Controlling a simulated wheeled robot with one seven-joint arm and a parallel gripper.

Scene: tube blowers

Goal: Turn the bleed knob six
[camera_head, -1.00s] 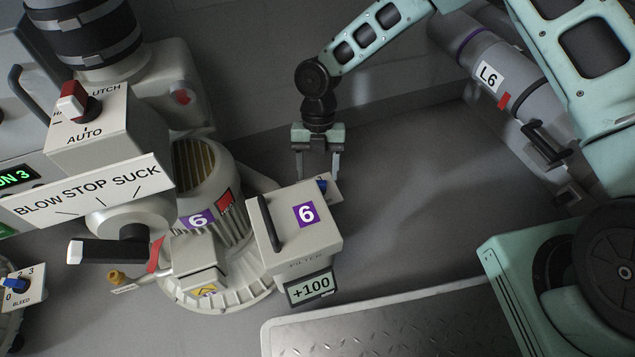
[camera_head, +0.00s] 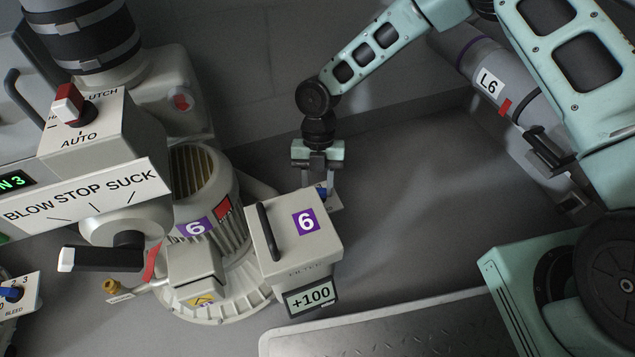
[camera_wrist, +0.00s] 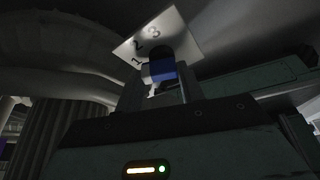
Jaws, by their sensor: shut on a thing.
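The bleed knob six is a small blue knob (camera_wrist: 161,72) with a white part, in front of a white plate (camera_wrist: 172,32) marked 1, 2 and 3. In the wrist view the knob sits between my fingers. In the head view only a bit of the blue knob (camera_head: 321,191) shows, beside the filter box (camera_head: 290,235) labelled 6. My gripper (camera_head: 318,180) points down behind that box and is shut on the knob. The fingertips are partly hidden in the head view, and the knob's exact setting cannot be read.
The filter box has a black handle (camera_head: 265,232) and a +100 display (camera_head: 311,296). Another blue bleed knob (camera_head: 12,294) is at the far left. A lever (camera_head: 100,259) sticks out under the BLOW STOP SUCK sign (camera_head: 85,200). Pipe L6 (camera_head: 490,82) is at the right.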

